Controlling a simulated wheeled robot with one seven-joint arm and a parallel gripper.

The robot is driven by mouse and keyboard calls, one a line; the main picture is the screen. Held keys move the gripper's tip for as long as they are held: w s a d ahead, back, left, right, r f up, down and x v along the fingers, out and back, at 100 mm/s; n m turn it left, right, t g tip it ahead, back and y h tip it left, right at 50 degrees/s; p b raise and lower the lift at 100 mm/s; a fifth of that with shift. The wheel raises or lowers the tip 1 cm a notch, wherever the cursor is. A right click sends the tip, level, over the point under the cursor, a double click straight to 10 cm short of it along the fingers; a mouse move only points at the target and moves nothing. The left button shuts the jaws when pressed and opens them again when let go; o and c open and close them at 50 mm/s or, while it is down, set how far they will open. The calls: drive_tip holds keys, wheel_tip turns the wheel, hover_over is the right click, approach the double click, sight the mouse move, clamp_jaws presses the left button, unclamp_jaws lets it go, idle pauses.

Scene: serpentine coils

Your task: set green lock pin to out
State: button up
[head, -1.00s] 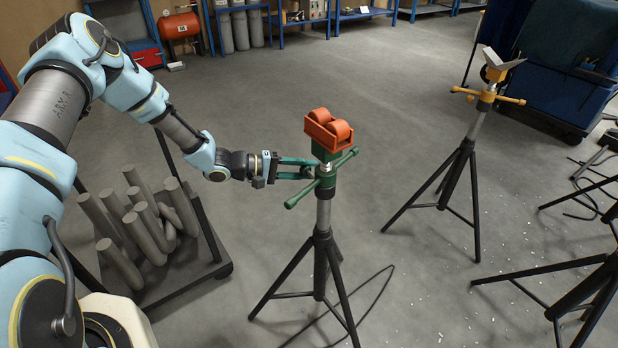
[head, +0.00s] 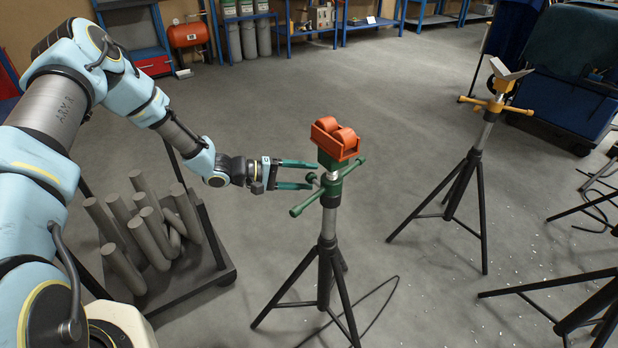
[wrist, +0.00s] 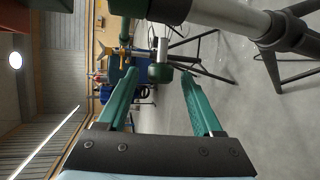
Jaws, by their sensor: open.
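The green stand head (head: 330,161) carries orange rollers and sits on a silver post above a black tripod. The lock pin's dark green knob (head: 312,178) sticks out from the left side of the head. In the wrist view the knob (wrist: 161,73) sits at the end of a bare silver shaft. My gripper (head: 314,175) is open, with its green fingers pointing right towards the stand. In the wrist view the knob lies between the fingertips (wrist: 161,82), with gaps on both sides. I cannot tell how far the tips reach past it.
A green T-handle (head: 303,208) crosses the stand close to my lower finger. A cart (head: 222,275) with grey cylinders stands below my arm. A yellow-topped tripod stand (head: 487,105) is at the right. Open floor lies between the stands.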

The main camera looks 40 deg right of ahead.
drive_tip(key=b+v, duration=0.2)
drive_tip(key=v, duration=0.7)
drive_tip(key=shift+a, duration=0.2)
drive_tip(key=shift+w, duration=0.15)
drive_tip(key=s+a+r+n+t+y, duration=0.1)
drive_tip(key=a+r+y, duration=0.3)
drive_tip(key=a, duration=0.9)
drive_tip(key=s+a+r+n+t+y+p, duration=0.1)
drive_tip(key=a+r+t+y, duration=0.3)
drive_tip(key=a, duration=0.8)
drive_tip(key=s+a+r+n+t+y, duration=0.1)
drive_tip(key=a+r+y, duration=0.4)
drive_tip(key=a, duration=0.8)
wheel_tip(320, 180, up, 3)
drive_tip(key=shift+s+a+f+t, duration=0.1)
drive_tip(key=shift+s+a+t, duration=0.35)
drive_tip(key=shift+t, duration=0.65)
drive_tip(key=shift+d, duration=0.2)
